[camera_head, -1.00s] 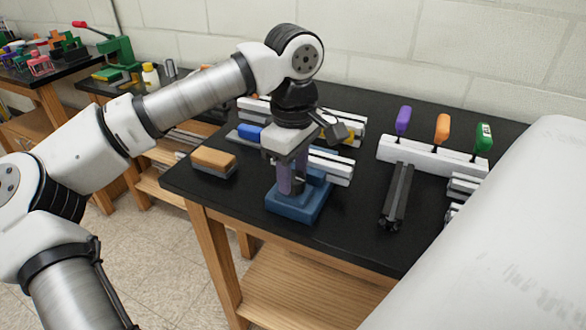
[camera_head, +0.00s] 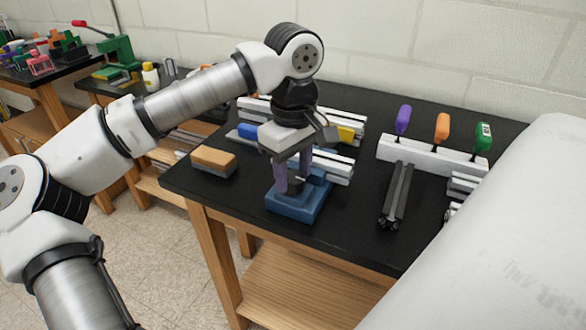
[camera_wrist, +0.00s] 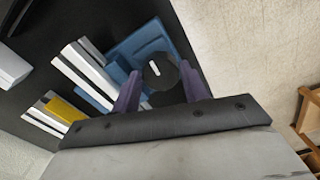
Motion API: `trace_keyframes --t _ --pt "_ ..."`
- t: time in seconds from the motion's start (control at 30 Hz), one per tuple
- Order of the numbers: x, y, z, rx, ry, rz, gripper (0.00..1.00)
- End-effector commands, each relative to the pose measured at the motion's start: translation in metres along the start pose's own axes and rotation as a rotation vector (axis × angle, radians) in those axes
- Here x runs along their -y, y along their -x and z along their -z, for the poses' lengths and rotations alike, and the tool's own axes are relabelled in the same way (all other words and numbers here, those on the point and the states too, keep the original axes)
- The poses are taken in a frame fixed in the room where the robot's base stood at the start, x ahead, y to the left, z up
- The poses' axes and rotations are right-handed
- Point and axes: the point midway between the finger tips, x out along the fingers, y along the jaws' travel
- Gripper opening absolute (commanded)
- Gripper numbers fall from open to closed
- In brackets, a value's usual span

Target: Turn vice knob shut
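The vice (camera_head: 300,205) is a blue block near the front edge of the black bench; it also shows in the wrist view (camera_wrist: 146,40). Its round black knob (camera_wrist: 160,72) has a white mark on top. My gripper (camera_head: 292,182) points down over the vice. In the wrist view my gripper's (camera_wrist: 161,74) two purple fingers stand apart, one on each side of the knob. Small gaps seem to show between fingers and knob, so the gripper looks open around it. The vice jaws are mostly hidden in the head view.
An orange-topped brush-like block (camera_head: 214,161) lies left of the vice. White aluminium extrusions (camera_head: 331,167) lie close behind it, with a blue-handled tool (camera_head: 248,131). A white rack (camera_head: 430,157) with coloured handles and a dark bar (camera_head: 396,195) are at right.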

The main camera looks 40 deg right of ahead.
Motion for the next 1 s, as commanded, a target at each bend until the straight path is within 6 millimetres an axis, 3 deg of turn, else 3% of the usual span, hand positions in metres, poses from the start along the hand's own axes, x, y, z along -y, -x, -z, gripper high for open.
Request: trace_keyframes --t 0.13,0.4,0.53,1.0 --pt "0.000 0.000 0.000 0.000 0.000 0.001 0.61" --pt "0.000 0.000 0.000 0.000 0.001 0.003 0.61" --pt "0.000 0.010 0.001 -0.002 0.003 0.002 0.61" --pt "-0.001 0.110 0.000 -0.002 0.002 0.000 0.61"
